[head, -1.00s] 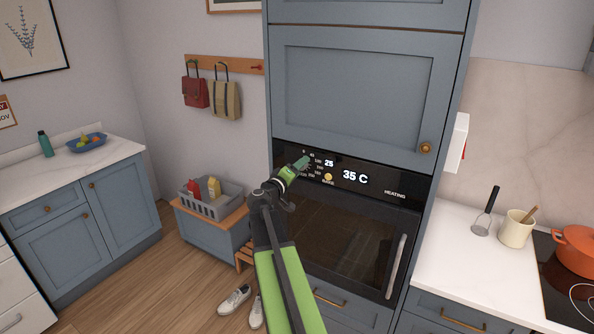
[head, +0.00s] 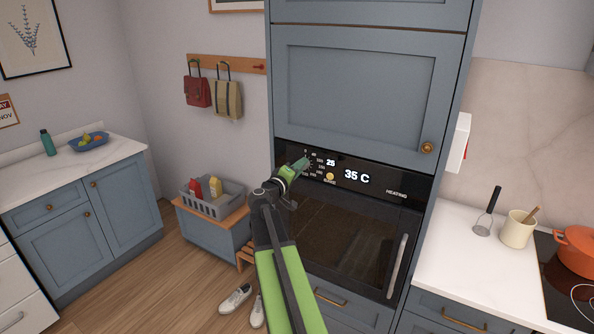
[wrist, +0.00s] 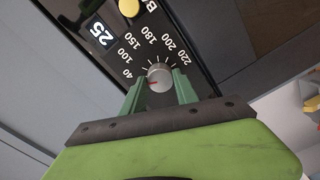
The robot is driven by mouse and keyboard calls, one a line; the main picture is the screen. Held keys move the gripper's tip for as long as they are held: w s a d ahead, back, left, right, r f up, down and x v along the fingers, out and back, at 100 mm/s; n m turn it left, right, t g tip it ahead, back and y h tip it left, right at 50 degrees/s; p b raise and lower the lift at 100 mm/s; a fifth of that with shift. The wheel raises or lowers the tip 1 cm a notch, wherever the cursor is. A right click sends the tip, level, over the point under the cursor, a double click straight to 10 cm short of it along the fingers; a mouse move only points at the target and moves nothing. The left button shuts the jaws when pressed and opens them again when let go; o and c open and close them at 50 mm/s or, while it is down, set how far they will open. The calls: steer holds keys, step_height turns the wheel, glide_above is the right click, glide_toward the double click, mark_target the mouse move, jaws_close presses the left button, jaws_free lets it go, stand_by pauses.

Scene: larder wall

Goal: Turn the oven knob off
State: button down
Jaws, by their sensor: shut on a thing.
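In the wrist view the silver oven knob (wrist: 159,76) sits in a dial ring marked 40 to 220. A red mark on the knob lies on its left side in that view, roughly toward the low numbers. My gripper (wrist: 159,88) has its green fingers on either side of the knob, shut on it. In the head view my gripper (head: 302,164) is at the panel's left part and hides the knob.
A yellow button (head: 330,177) sits right of the knob on the panel. The oven door handle (head: 398,266) stands out below right. A grey crate (head: 212,203) with bottles is on a bench to the left, and white shoes (head: 235,298) lie on the floor.

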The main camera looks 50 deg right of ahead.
steer(key=shift+s+d+n, duration=0.1)
steer(key=shift+d+n, duration=0.05)
steer(key=shift+n, duration=0.95)
steer(key=shift+s+d+n, duration=0.1)
steer(key=shift+n, duration=1.3)
steer(key=c, duration=0.9)
jaws_free()
steer(key=shift+d, duration=0.1)
steer(key=shift+w, duration=0.1)
steer(key=v, duration=1.7)
steer(key=shift+a, duration=0.4)
